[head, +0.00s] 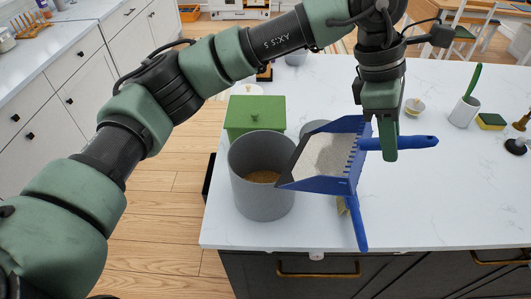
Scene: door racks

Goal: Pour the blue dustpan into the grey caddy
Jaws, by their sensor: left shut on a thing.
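The blue dustpan (320,185) is in the air, with pale grey grainy matter lying in its pan. My left gripper (382,143) comes down from above and is shut on the dustpan's handle, at the right of the pan. The grey caddy (262,203) is a round, open bin standing on the counter to the left, with brown matter inside. The dustpan's left lip overlaps the caddy's right rim in the head view; I cannot tell whether they touch. My right gripper is not in view.
A green box (254,112) stands behind the caddy. A blue-handled brush (360,228) lies partly hidden below the dustpan. A grey cup with a green brush (464,110), a sponge (491,121) and a black plunger-like thing (516,146) stand right. The white counter (440,200) is clear at front right.

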